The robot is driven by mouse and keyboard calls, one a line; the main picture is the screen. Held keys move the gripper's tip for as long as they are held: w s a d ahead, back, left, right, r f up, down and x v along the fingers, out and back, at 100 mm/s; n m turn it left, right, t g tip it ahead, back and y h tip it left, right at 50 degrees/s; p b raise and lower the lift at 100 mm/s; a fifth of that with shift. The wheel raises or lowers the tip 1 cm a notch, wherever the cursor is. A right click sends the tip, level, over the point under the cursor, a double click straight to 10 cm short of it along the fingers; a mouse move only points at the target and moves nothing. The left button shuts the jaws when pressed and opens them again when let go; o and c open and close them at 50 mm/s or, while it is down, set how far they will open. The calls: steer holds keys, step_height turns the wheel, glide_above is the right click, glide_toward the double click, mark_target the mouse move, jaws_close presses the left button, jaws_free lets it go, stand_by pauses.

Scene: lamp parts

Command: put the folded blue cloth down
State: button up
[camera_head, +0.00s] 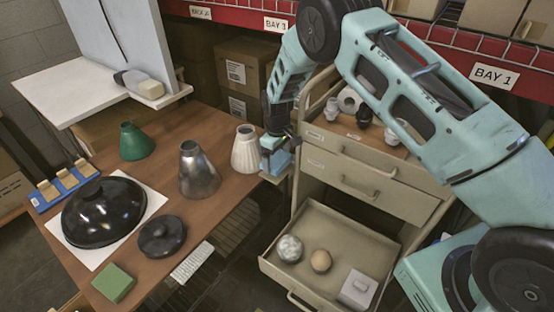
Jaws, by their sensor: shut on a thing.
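The folded blue cloth (273,163) is a small blue block-like shape at the right edge of the brown table (215,215), just right of the ribbed cream lampshade. My gripper (275,149) points down and is shut on the cloth from above. The fingers are small and partly dark here. I cannot tell whether the cloth's underside touches the tabletop or hangs just above it.
Near the cloth stand the cream lampshade (245,149), a metal shade (199,170) and a green shade (135,141). A black dome (104,212) and black disc (162,236) are farther left. A beige cart (365,200) stands right, its lower drawer (335,262) open.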

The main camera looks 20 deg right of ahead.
steer(key=shift+f+p, duration=0.3)
steer(key=shift+f, duration=0.85)
steer(key=shift+f, duration=0.2)
steer(key=o, duration=0.7)
steer(key=shift+r, duration=0.1)
steer(key=shift+r, duration=0.1)
